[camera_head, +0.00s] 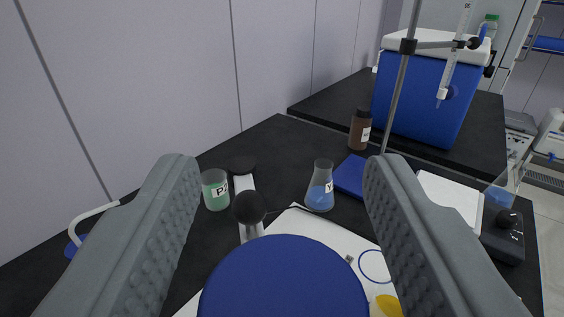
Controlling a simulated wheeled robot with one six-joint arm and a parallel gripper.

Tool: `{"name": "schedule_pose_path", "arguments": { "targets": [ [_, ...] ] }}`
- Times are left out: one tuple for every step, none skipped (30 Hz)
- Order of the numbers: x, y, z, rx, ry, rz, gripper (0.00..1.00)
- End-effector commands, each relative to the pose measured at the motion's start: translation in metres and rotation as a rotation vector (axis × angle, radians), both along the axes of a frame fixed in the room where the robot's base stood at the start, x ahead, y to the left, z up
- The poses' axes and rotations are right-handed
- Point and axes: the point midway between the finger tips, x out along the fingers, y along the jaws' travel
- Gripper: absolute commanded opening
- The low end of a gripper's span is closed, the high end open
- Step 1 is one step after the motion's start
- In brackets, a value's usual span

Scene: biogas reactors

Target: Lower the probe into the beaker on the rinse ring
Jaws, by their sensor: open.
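My gripper (280,165) is open, its two grey padded fingers reaching forward over the bench with nothing held between the tips. A black ball-topped piece on a pale shaft (248,208), with a thin dark cable, stands between the fingers; it may be the probe, but I cannot tell for sure. A blue ring outline (376,266) is on the white mat (330,236), partly behind the right finger; no beaker shows on its visible part. A beaker of green liquid (215,190), labelled P2, stands on the black bench left of the shaft. A large blue disc (283,280) hides the near middle.
A flask of blue liquid (320,187) and a brown bottle (360,130) stand farther back. A metal stand rod (402,80) with a clamp rises by the blue cooler box (424,92). A balance-like device (503,230) is right. A yellow object (386,305) lies near.

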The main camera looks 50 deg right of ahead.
Motion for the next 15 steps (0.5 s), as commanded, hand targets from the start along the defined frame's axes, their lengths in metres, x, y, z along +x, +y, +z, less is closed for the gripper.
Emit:
{"name": "schedule_pose_path", "arguments": {
  "targets": [
    [0.0004, -0.0007, 0.0001, 0.000, 0.000, 0.000, 0.53],
    [0.0005, -0.0008, 0.0001, 0.000, 0.000, 0.000, 0.53],
    [0.0005, -0.0008, 0.0002, 0.000, 0.000, 0.000, 0.53],
    [0.0004, -0.0007, 0.0002, 0.000, 0.000, 0.000, 0.53],
    [0.0004, -0.0007, 0.0002, 0.000, 0.000, 0.000, 0.53],
    [0.0004, -0.0006, 0.0002, 0.000, 0.000, 0.000, 0.53],
    [0.0004, -0.0006, 0.0002, 0.000, 0.000, 0.000, 0.53],
    [0.0003, -0.0005, 0.0002, 0.000, 0.000, 0.000, 0.49],
    [0.0003, -0.0005, 0.0002, 0.000, 0.000, 0.000, 0.41],
    [0.0003, -0.0005, 0.0002, 0.000, 0.000, 0.000, 0.35],
    [0.0002, -0.0005, 0.0002, 0.000, 0.000, 0.000, 0.29],
    [0.0002, -0.0005, 0.0002, 0.000, 0.000, 0.000, 0.21],
    [0.0002, -0.0005, 0.0002, 0.000, 0.000, 0.000, 0.16],
    [0.0002, -0.0005, 0.0002, 0.000, 0.000, 0.000, 0.10],
    [0.0002, -0.0005, 0.0002, 0.000, 0.000, 0.000, 0.02]
  ]
}}
